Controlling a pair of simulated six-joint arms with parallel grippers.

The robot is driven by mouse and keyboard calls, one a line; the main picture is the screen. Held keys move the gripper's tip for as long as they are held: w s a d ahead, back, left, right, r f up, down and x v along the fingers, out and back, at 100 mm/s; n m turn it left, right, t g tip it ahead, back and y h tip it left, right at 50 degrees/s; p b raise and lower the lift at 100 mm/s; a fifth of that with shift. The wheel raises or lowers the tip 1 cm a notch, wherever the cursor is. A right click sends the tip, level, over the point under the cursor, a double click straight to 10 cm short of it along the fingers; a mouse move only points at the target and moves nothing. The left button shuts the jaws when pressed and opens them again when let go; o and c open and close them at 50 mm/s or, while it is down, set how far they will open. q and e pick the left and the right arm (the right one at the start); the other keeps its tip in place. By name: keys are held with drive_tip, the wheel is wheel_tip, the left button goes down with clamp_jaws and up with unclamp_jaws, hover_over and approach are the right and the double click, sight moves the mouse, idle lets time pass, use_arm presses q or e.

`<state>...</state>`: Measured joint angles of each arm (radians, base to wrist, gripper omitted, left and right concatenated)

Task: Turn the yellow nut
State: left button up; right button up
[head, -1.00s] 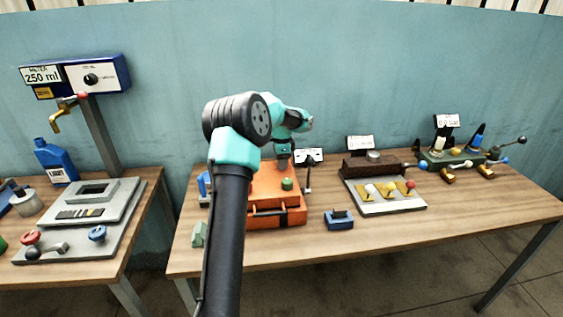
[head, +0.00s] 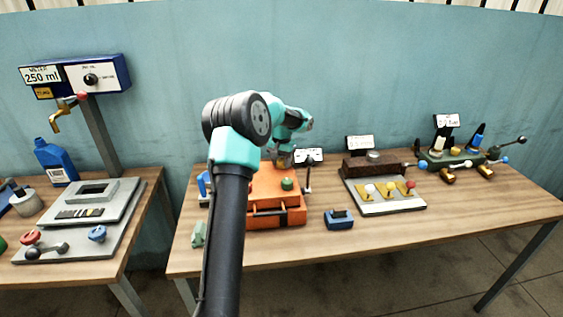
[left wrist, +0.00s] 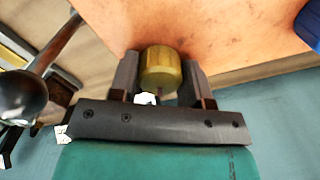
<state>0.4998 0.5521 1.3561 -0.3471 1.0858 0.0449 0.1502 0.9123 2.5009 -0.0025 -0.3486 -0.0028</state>
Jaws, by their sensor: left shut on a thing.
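The yellow nut (left wrist: 161,68) is a short brass-coloured cylinder at the orange box (left wrist: 225,30), seen in the left wrist view. My left gripper (left wrist: 160,78) is shut on it, with one dark finger on each side. In the head view my left gripper (head: 284,160) is at the back of the orange box (head: 264,182), and the nut cannot be made out there. A black ball-ended lever (left wrist: 22,95) is to the left in the wrist view. My right gripper is not in view.
A green knob (head: 287,184) sits on top of the box, with an upright lever (head: 308,176) at its right. A small blue block (head: 339,219) and a grey plate with coloured knobs (head: 390,206) stand farther right. The table's front strip is mostly clear.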

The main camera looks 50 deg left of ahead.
sight(282, 160)
use_arm(q)
drive_tip(key=shift+n, duration=2.3)
drive_tip(key=o, duration=0.9)
drive_tip(key=shift+r, duration=0.1)
wheel_tip(282, 160, up, 17)
drive_tip(key=shift+r, duration=0.15)
